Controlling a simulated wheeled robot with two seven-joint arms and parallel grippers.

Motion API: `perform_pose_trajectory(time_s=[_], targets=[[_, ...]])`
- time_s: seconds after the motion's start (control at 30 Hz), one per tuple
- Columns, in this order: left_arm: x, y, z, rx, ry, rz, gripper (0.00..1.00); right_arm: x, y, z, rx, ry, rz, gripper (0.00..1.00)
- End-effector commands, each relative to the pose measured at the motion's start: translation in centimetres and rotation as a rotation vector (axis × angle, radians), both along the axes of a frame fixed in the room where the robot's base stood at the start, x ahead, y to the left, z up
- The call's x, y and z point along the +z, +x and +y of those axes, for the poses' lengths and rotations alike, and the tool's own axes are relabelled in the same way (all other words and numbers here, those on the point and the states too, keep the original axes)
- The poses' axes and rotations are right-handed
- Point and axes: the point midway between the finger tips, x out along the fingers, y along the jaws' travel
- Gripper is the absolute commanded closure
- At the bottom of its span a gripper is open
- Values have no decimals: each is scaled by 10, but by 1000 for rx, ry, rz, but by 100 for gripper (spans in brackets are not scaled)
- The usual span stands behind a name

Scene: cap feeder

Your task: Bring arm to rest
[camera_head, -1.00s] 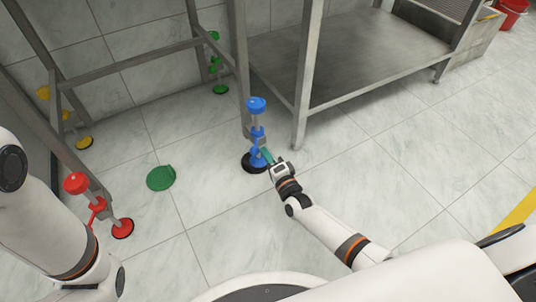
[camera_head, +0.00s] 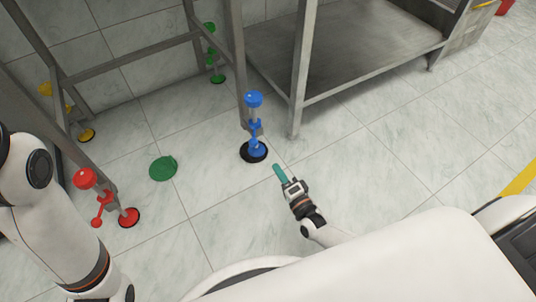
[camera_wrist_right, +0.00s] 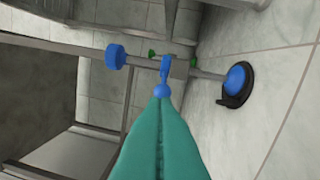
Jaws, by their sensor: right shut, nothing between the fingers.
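My right gripper (camera_head: 280,172) has teal fingers and is shut with nothing between them. In the head view it is over the floor, below and right of the blue feeder (camera_head: 255,127), apart from it. The blue feeder has a blue top, a blue lever and a black round base. The right wrist view shows the teal fingers (camera_wrist_right: 162,140) pressed together, with the blue feeder (camera_wrist_right: 238,82) lying sideways in the picture beyond them. My left arm comes in at the left edge of the head view; its gripper is out of the frame.
A red feeder (camera_head: 84,179) stands by my left arm. A green disc (camera_head: 163,168) lies on the floor. Green (camera_head: 217,78) and yellow (camera_head: 86,135) feeders stand by the metal frame. A steel table (camera_head: 340,60) is at the back.

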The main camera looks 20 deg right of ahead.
Motion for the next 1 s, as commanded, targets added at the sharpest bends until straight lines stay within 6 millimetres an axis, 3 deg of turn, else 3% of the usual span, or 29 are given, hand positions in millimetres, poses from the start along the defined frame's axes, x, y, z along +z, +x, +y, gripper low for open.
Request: perform_pose_trajectory(time_s=[0.2,0.77,0.87,0.97,1.0], targets=[[-2,5,0,0,0,18,24,-1,-14,-5,-4,-2,0,100],[-2,4,0,0,1,17,24,0,-14,-5,-5,-3,-2,100],[-1,8,0,-1,1,31,24,17,-13,2,1,-18,-35,100],[-1,15,1,-2,-1,62,24,61,-11,19,13,-63,-124,100],[-2,19,1,-2,-2,80,24,86,-11,28,15,-91,-177,100]])
